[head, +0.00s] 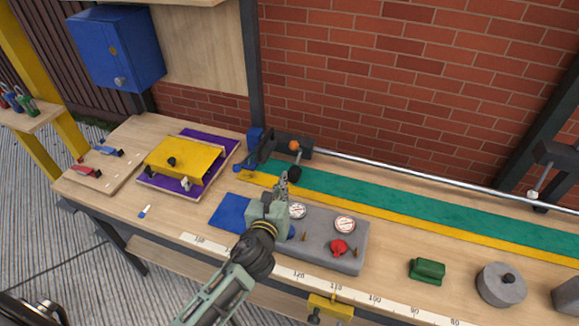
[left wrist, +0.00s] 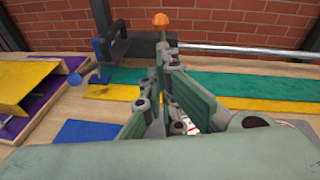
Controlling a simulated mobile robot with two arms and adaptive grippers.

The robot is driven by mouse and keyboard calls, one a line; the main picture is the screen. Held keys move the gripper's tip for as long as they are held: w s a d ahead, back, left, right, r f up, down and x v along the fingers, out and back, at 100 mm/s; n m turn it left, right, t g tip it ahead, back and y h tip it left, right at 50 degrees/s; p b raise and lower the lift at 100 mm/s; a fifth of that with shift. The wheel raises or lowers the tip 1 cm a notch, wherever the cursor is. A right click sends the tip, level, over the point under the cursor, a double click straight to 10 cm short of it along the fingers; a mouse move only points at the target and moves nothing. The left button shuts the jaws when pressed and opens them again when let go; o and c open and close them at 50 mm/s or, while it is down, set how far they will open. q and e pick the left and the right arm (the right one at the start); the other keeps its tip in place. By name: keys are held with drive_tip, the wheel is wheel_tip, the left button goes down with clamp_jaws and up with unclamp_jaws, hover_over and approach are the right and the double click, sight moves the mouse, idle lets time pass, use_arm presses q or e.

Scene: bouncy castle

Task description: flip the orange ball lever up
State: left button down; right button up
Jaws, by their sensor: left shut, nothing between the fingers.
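The orange ball (head: 294,146) of the lever sits at the dark bracket (head: 272,150) at the back of the bench, near the left end of a long metal rod. In the left wrist view the orange ball (left wrist: 160,19) shows just above my fingertips. My left gripper (head: 284,179) is shut and empty, in front of the bracket and just below the ball in the picture. In the left wrist view my left gripper (left wrist: 163,48) hides the lever's stem, and I cannot tell whether it touches the lever. My right gripper is not in view.
A grey gauge box (head: 322,246) with dials and a red knob stands under my left arm. The metal rod (head: 420,181) runs right above a green strip (head: 440,205). A yellow-topped purple tray (head: 222,150) lies left. A brick wall rises behind.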

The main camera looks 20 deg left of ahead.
sight(297, 148)
use_arm(q)
drive_tip(key=shift+w, duration=0.1)
drive_tip(key=d+x, duration=0.1)
drive_tip(key=x, duration=0.9)
drive_tip(key=shift+a, duration=0.4)
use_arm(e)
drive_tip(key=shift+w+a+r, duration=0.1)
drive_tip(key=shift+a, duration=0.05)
